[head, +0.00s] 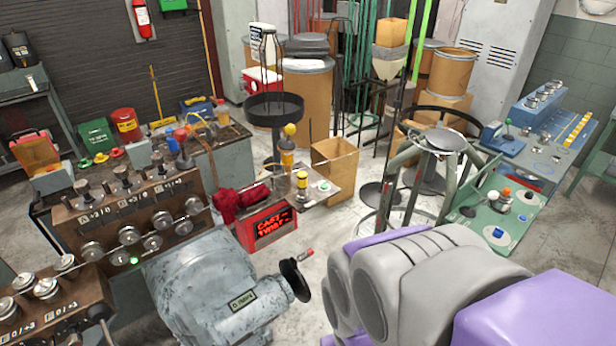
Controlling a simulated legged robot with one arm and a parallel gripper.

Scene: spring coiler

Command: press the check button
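No button that I can read as the check button shows. A small green button (323,186) sits on a white plate on the small table in the middle. A small green light (134,261) glows on the brown knob console (160,225) at left. My own purple and grey arm links fill the lower right. My gripper is not in view.
A grey machine with a black handwheel (294,280) stands at the lower middle. A red display box (268,228) with lit lettering is behind it. A cardboard box (335,162) and drums stand farther back.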

